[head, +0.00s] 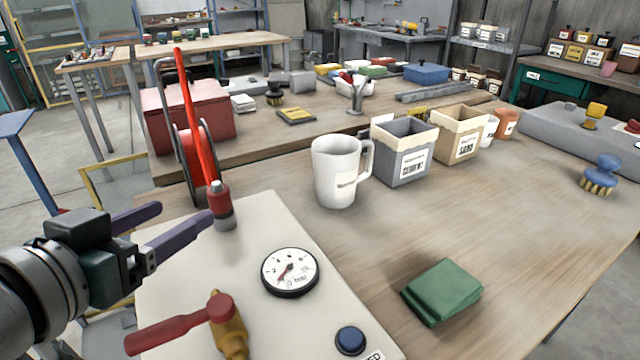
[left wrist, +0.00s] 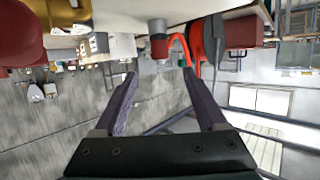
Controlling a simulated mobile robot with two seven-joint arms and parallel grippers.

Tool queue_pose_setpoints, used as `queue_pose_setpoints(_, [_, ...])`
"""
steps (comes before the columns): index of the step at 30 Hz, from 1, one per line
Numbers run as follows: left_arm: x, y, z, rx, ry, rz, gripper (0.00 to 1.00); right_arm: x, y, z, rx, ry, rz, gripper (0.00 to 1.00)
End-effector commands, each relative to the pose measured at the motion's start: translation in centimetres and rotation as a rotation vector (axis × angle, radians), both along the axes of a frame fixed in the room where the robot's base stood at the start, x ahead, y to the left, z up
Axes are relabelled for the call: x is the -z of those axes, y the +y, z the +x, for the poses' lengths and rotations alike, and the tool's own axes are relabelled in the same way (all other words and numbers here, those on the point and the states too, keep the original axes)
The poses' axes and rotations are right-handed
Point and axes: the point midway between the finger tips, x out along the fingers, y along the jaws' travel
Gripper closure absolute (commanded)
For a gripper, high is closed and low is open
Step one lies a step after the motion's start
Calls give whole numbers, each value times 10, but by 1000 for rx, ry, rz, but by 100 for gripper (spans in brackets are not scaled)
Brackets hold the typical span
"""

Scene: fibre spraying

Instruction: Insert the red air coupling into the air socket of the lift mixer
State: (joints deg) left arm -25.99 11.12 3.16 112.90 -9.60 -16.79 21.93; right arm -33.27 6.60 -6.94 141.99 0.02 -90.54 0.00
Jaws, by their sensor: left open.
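The red air coupling (head: 218,199) stands upright on the grey air socket (head: 225,220) at the back left corner of the lift mixer's pale top (head: 255,222). How deep it sits cannot be told. A red hose (head: 196,130) rises behind it. In the left wrist view, upside down, the red coupling (left wrist: 159,47) meets the grey socket (left wrist: 157,26). My left gripper (head: 186,212) is open, with its purple fingers pointing at the coupling from the left. The coupling lies beyond the fingertips (left wrist: 160,78), with nothing between them. My right gripper is not in view.
A pressure gauge (head: 290,272), a red-handled valve (head: 180,322) and a blue button (head: 350,341) are on the mixer top. A hose reel (head: 196,155) stands behind the coupling. A white mug (head: 335,175) and green cloth (head: 441,291) are on the table to the right.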

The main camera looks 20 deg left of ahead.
Motion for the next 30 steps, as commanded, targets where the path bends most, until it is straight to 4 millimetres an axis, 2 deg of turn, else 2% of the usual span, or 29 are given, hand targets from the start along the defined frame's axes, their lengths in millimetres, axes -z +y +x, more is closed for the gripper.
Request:
queue_pose_setpoints(1, [10, 1, 1, 2, -12, -1, 26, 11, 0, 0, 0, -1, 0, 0])
queue_pose_setpoints(2, [10, 1, 3, 2, -18, -1, 26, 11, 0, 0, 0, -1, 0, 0])
queue_pose_setpoints(9, [15, 4, 33, 4, -28, -1, 26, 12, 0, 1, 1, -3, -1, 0])
queue_pose_setpoints(17, [22, 6, 55, 5, -26, 0, 26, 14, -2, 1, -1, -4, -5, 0])
queue_pose_setpoints(24, [33, 12, 88, 4, -26, -1, 26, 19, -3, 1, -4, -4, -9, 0])
queue_pose_setpoints(30, [36, 12, 97, 4, -23, -2, 26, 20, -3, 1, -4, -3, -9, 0])
